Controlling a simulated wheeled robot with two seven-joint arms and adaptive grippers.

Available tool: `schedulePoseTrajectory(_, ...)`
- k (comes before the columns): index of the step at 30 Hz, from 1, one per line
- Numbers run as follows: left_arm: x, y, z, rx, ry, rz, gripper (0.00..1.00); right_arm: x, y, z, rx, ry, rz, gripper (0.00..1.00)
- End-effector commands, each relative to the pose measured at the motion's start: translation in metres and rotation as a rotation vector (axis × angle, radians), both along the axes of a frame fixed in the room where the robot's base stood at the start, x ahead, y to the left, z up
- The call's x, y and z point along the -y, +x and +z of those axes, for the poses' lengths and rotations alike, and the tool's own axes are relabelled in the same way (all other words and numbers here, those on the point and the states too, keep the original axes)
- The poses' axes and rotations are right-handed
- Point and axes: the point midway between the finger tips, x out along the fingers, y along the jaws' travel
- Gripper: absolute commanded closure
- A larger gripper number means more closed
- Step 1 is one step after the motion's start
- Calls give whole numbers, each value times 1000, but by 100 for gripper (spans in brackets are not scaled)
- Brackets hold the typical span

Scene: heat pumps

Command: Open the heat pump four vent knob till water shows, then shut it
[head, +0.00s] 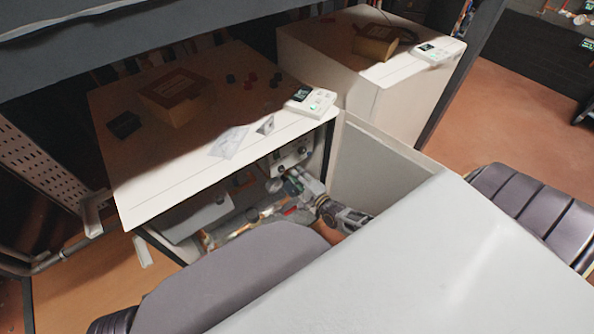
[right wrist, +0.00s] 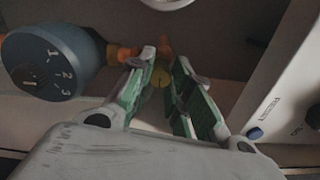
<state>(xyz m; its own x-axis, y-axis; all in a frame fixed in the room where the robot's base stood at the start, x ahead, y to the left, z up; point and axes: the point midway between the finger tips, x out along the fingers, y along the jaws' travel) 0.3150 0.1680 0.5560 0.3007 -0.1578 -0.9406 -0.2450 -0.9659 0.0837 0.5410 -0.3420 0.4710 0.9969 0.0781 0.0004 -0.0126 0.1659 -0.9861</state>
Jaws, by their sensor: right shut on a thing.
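The heat pump (head: 150,180) in front of me has a white top and an open front. My right gripper (head: 291,179) reaches into that opening, near a grey panel with dark knobs (head: 303,151). In the right wrist view, my right gripper (right wrist: 167,62) has green-padded fingers shut on a small yellow brass knob (right wrist: 161,77), which looks like the vent knob. The fingers partly hide it. An orange-brown fitting (right wrist: 127,53) sits just left of it. I see no water. My left gripper is not in view.
A blue pump head (right wrist: 52,65) marked with numbers is left of the fingers. A white box (right wrist: 285,100) with a blue button is at right. A controller (head: 310,101) and a cardboard box (head: 175,95) lie on top. A second unit (head: 400,105) stands behind.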

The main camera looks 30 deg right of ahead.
Motion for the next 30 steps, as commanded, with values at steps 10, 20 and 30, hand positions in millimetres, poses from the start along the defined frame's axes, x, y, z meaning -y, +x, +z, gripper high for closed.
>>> schedulePoseTrajectory(10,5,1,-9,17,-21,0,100,0,0,-1,-20,226,1,100)
schedulePoseTrajectory(20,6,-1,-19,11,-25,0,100,0,0,-1,-25,289,0,100)
schedulePoseTrajectory(30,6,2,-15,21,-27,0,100,0,0,-1,-25,289,0,75)
